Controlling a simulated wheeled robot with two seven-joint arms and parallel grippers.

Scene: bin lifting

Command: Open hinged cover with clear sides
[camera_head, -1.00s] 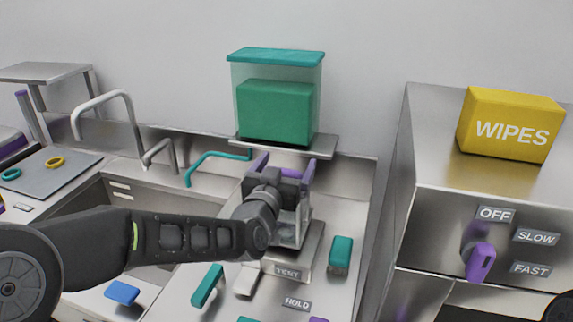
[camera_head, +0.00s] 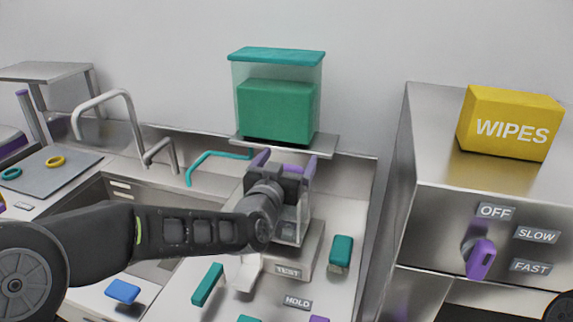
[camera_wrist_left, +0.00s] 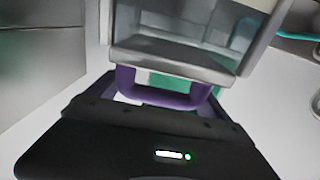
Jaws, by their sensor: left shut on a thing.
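A small clear-sided cover (camera_head: 290,228) stands on a metal base labelled TEST (camera_head: 309,252) on the counter. Its purple handle (camera_head: 293,170) is at the upper end, by my left gripper (camera_head: 284,181). The left gripper is shut on this handle; its fingertips are largely hidden. In the left wrist view the U-shaped purple handle (camera_wrist_left: 165,97) lies just beyond the black gripper body, with the cover's clear wall and metal edge (camera_wrist_left: 175,62) behind it. My wrist hides part of the cover, so its hinge and exact angle cannot be told. My right gripper is not in view.
A clear box with teal lid (camera_head: 277,56) and green contents sits on a shelf behind. Teal blocks (camera_head: 341,251) (camera_head: 207,285) and a pale piece (camera_head: 243,273) lie around the base. A sink with faucet (camera_head: 105,98) is left; a metal cabinet (camera_head: 440,190) with yellow WIPES box (camera_head: 511,124) is right.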

